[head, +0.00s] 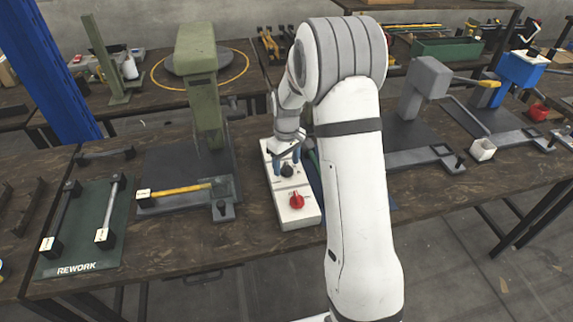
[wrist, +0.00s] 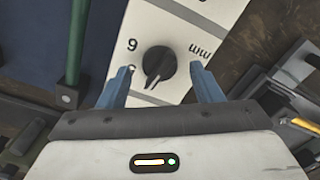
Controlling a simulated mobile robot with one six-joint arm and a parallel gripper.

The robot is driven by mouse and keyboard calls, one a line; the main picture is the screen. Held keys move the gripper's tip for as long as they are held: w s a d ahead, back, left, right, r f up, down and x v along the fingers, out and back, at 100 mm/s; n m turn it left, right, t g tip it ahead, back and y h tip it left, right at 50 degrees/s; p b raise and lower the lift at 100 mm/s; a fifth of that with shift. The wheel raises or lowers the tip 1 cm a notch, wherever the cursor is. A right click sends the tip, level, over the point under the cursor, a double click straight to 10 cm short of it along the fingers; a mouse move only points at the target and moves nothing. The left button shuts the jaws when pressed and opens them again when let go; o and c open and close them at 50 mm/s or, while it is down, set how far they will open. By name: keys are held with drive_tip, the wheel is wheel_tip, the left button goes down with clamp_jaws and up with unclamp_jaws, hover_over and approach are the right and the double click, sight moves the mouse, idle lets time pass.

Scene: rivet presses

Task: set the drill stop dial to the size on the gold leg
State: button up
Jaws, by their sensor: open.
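A white control panel (head: 292,212) lies on the bench with a black dial (head: 287,170) and a red knob (head: 297,200). My open gripper (head: 287,160) has its blue fingers on either side of the black dial, seemingly without gripping it. In the wrist view the black dial (wrist: 159,67) shows between the fingers, its pale pointer line toward the bottom left. A mark like 6 or 9 and an "mm" show beside it; another mark is partly hidden by the left finger. The gold leg (head: 182,190) lies in the green press's fixture, with a white tag (head: 143,195) too small to read.
A green press (head: 199,75) stands left of the panel. A green REWORK mat (head: 75,258) with two tagged dark-and-silver legs lies at the far left. Grey (head: 425,85) and blue (head: 518,72) presses stand to the right. My arm hides the bench behind it.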

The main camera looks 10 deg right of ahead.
drive_tip(key=shift+f, duration=0.6)
drive_tip(key=c, duration=1)
